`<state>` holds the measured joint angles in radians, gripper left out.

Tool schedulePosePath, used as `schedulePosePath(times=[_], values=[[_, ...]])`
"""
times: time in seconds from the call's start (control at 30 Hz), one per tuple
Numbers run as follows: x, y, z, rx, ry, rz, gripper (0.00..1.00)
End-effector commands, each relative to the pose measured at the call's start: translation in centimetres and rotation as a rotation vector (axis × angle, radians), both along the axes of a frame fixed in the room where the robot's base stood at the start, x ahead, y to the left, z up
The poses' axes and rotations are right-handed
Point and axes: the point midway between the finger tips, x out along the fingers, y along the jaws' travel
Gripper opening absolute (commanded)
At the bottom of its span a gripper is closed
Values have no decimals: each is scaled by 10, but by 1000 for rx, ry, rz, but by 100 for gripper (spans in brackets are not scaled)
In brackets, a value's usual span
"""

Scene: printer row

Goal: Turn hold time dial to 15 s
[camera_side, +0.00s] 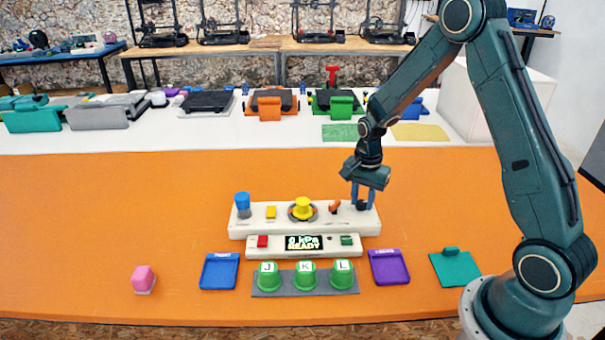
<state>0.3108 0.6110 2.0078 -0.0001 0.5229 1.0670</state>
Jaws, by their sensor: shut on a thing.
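A white control panel (270,228) stands on the orange table. It carries a blue knob (242,200), a yellow square button (271,212), a yellow dial (303,207) on a grey ring, an orange-red switch (335,206) and a small dark dial (361,205) at the right end. My gripper (362,199) points down at the right end, its blue fingers shut on the dark dial. The fingers hide part of that dial, and its markings are too small to read. I cannot tell from labels which dial sets hold time.
Green cups (305,275) marked J, K, L stand in front, between blue (219,271) and purple (389,267) trays. A pink block (143,279) lies left; orange table beyond is clear.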

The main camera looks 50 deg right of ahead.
Motion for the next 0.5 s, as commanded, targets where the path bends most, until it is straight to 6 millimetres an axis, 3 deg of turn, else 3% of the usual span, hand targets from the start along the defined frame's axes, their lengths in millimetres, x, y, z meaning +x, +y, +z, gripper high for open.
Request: schedulePosePath(times=[0.5], values=[[0, 0, 0, 0, -1, -358, 6]])
